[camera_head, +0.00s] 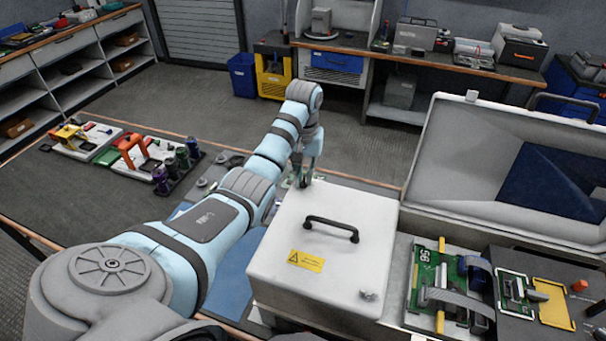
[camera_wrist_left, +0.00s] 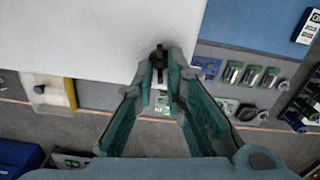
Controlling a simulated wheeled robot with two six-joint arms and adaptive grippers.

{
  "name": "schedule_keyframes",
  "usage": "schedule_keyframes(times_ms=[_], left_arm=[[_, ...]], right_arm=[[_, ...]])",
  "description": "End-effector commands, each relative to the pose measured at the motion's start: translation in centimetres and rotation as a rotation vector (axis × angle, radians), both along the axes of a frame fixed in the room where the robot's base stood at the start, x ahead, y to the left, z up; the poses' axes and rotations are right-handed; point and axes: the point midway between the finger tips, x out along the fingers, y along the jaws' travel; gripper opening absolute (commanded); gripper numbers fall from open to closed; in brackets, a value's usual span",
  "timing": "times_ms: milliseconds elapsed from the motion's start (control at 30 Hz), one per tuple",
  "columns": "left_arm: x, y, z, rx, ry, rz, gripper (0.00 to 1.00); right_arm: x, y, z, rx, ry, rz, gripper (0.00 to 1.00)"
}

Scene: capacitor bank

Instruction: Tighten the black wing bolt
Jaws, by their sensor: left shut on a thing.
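The black wing bolt (camera_wrist_left: 159,51) shows in the left wrist view at the edge of the white lid, between my left gripper's fingertips (camera_wrist_left: 160,70). The fingers are shut on it from both sides and hide part of it. In the head view my left gripper (camera_head: 306,178) points down at the far left corner of the white cabinet lid (camera_head: 340,215), and the bolt is mostly hidden there. The lid has a black handle (camera_head: 331,228) and a yellow warning label (camera_head: 306,260). My right gripper is not in view.
A small metal fastener (camera_head: 368,295) sits at the lid's near right corner. Right of the lid are a green circuit board (camera_head: 424,275) and an open grey case (camera_head: 470,150). Left of my arm, a dark tray (camera_head: 178,172) holds several cylinders. The air above the lid is clear.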

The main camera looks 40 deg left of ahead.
Motion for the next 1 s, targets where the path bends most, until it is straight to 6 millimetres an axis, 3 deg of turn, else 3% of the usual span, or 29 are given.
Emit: schedule_keyframes(times_ms=[433,1000], left_arm=[[0.23,-0.16,0.26,0.003,-0.007,-0.392,0.00],[0.18,-0.16,0.21,0.003,-0.006,-0.399,0.00]], right_arm=[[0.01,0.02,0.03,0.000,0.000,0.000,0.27],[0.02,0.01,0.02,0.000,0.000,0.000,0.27]])
